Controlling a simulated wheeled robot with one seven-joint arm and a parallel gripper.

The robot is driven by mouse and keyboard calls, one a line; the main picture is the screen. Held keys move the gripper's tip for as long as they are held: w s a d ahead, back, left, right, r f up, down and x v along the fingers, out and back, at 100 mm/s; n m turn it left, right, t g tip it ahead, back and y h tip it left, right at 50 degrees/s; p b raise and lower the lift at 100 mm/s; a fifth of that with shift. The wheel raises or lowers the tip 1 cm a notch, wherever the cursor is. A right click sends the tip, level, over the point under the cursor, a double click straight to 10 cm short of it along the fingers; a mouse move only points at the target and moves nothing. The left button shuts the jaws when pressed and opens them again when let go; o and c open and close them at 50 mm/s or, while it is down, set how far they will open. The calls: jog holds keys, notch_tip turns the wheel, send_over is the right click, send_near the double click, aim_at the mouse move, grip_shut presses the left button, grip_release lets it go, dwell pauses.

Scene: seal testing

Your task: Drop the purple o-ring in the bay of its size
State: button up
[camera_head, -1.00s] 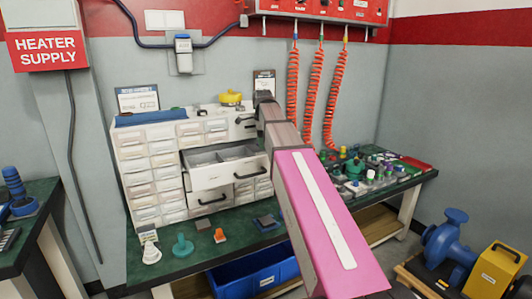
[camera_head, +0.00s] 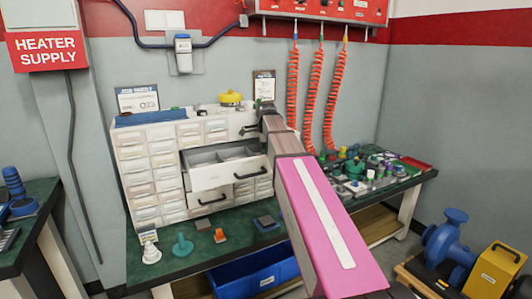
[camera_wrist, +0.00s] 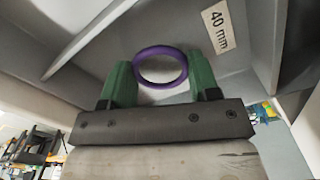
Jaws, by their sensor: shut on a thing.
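The purple o-ring (camera_wrist: 160,49) is held between the green fingertips of my gripper (camera_wrist: 161,72) in the wrist view. My gripper is shut on it. Grey walls and dividers of the open drawer fill much of that view, and a label (camera_wrist: 218,27) reading "40 mm" is on a grey surface to the upper right of the ring. In the head view the open drawer (camera_head: 226,177) juts from the white cabinet, with dividers inside. My arm reaches to the cabinet's right side. The o-ring cannot be made out there, and the ring's height over the bays is unclear.
A second drawer (camera_head: 212,201) stands slightly out below. A yellow object (camera_head: 231,98) and a blue tray (camera_head: 150,117) sit on the cabinet top. Small parts lie on the green bench in front, and many fittings crowd its right side. A blue bin (camera_head: 255,277) is underneath.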

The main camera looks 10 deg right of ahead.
jog(key=shift+f, duration=0.5)
jog(key=o, duration=1)
jog(key=shift+c, duration=0.2)
notch_tip(320, 180, up, 13)
jog(key=shift+r, duration=0.15)
jog(key=shift+s, duration=0.1)
